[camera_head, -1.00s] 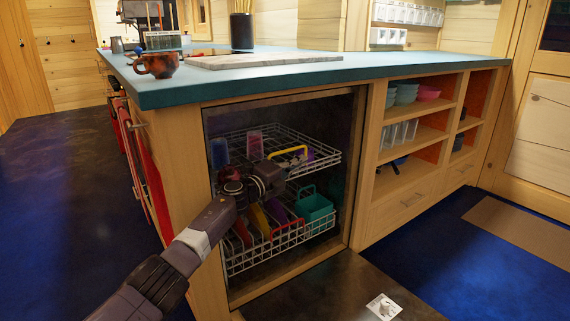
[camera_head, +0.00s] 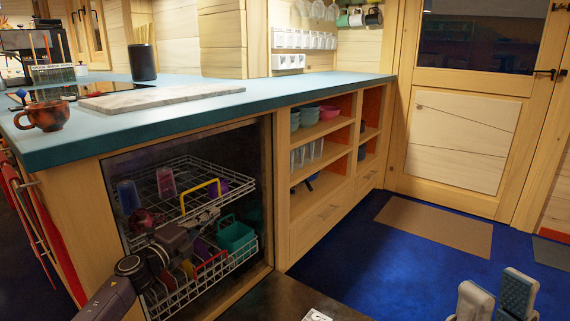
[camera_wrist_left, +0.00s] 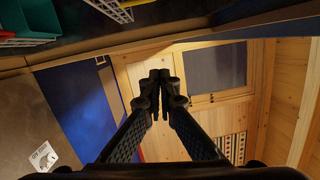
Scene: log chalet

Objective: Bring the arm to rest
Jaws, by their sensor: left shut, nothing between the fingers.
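My left arm reaches in from the bottom left in the head view. Its gripper (camera_head: 205,217) is in front of the open dishwasher's racks and small there. In the left wrist view the two dark fingers (camera_wrist_left: 160,82) meet at their tips, with nothing between them. They point toward the wooden door side of the room. My right gripper (camera_head: 497,292) shows at the bottom right of the head view, above the blue floor. Its two grey fingers stand apart and look empty.
The dishwasher's upper rack (camera_head: 245,186) and lower rack (camera_head: 205,283) hold cups, plates and a teal basket (camera_head: 236,236). A mug (camera_head: 42,117) stands on the blue counter (camera_head: 200,105). Open shelves (camera_head: 322,130) stand right of the dishwasher.

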